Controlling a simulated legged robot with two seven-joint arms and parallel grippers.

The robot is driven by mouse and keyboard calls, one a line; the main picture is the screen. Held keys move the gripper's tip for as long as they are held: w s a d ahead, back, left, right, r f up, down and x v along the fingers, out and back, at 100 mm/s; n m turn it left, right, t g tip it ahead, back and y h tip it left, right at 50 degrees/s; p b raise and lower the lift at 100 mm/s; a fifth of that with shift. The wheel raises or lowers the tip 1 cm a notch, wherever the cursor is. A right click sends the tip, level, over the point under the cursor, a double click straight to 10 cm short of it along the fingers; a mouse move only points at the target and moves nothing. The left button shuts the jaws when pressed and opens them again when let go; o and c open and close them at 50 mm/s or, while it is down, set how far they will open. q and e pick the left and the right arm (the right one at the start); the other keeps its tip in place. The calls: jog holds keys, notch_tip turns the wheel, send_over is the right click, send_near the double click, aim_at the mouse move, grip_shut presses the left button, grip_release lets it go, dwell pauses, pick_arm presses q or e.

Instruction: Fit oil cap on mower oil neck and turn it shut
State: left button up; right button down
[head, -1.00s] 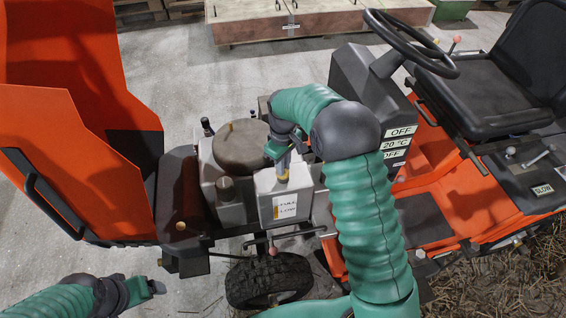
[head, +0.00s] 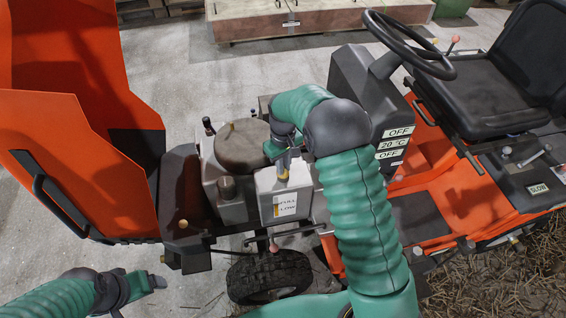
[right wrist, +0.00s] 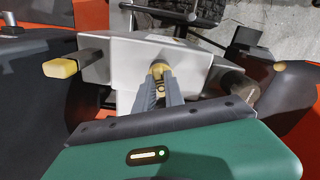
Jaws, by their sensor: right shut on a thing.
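The orange mower stands open in the head view, with a pale box-shaped part (head: 285,194) marked with a level label in its engine bay. My right gripper (head: 283,166) is over this part and points down at its top. In the right wrist view the right gripper (right wrist: 159,84) is shut on a small yellow piece, apparently the oil cap (right wrist: 157,67), at the pale top surface. The fingers hide the neck, and I cannot tell whether the cap is seated. My left gripper (head: 150,283) is low at the left, away from the mower; its jaws are unclear.
A yellow-tipped handle (right wrist: 62,68) stands left of the fingers in the right wrist view. A round brown-topped part (head: 243,146) sits beside the pale part. The raised orange hood (head: 85,150) stands at left, the steering wheel (head: 408,42) at right.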

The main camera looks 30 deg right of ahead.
jog(key=shift+w+d+r+m, duration=0.1)
jog(key=shift+w+r+m, duration=0.1)
jog(key=shift+m, duration=0.3)
jog(key=c, duration=1.7)
grip_release()
jog(key=shift+f, duration=0.2)
jog(key=shift+c, duration=0.2)
jog(key=o, duration=0.4)
jog(key=shift+d+f, duration=0.1)
jog(key=shift+f, duration=0.05)
jog(key=o, duration=0.3)
jog(key=shift+s, duration=0.1)
notch_tip(320, 180, up, 6)
jog(key=p, duration=0.6)
